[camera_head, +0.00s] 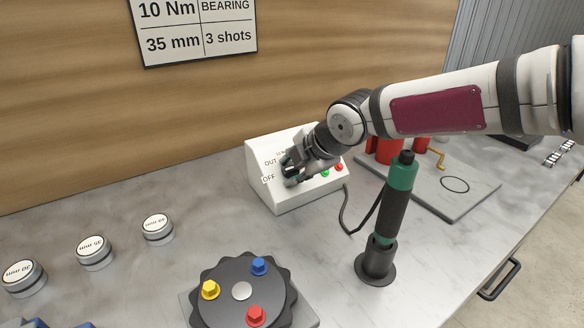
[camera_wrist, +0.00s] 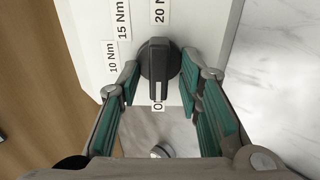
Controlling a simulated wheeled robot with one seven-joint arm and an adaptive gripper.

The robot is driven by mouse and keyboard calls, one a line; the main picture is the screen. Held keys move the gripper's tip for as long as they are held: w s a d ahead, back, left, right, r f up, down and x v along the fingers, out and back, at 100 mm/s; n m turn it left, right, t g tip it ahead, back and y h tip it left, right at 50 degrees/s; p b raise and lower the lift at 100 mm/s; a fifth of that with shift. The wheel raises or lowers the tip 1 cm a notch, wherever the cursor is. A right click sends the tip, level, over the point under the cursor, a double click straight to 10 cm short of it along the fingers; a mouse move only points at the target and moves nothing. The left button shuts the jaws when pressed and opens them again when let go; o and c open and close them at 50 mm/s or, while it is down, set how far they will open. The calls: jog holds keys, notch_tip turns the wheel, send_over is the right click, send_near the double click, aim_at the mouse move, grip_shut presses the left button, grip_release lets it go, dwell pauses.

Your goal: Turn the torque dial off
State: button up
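The torque dial (camera_wrist: 159,60) is a black knob on the sloped face of a white control box (camera_head: 280,203). In the wrist view its white pointer line faces a label (camera_wrist: 157,106) of which only an "O" shows clearly. Labels for 10, 15 and 20 Nm stand around the knob's other side. My gripper (camera_wrist: 160,84) is open, with green-padded fingers on either side of the knob and small gaps visible. In the head view my gripper (camera_head: 290,172) is at the box face beside the OFF label (camera_head: 268,180) and hides the knob.
Green and red buttons (camera_head: 332,170) sit on the box, right of my gripper. A green-and-black screwdriver (camera_head: 392,205) stands upright in a holder nearby. A dark round fixture (camera_head: 242,291) with coloured bolts is in front. Several labelled round caps (camera_head: 95,252) stand at left.

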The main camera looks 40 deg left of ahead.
jog(key=shift+r, duration=0.1)
jog(key=v, duration=1.2)
dwell(0.5)
